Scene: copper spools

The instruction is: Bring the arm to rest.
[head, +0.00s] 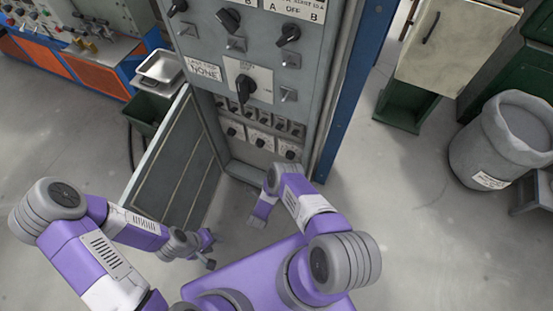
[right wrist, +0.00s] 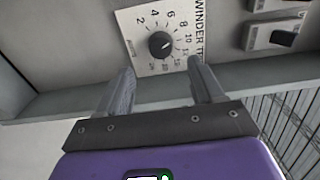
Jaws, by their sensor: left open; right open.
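My left gripper (head: 209,251) is open and empty, low in front of the cabinet's open door in the head view. Beyond the fingertips is a black dial knob (right wrist: 160,45) on a white numbered plate marked "WINDER T", the rest cut off. I cannot tell whether the fingers touch the panel.
The cabinet door (head: 175,165) stands open to the left of the cabinet. Black switches (head: 245,88) stick out from the panel. A metal tray (head: 162,68) sits over a dark bin at left. A grey barrel (head: 500,140) stands far right. The floor (head: 420,230) at right is clear.

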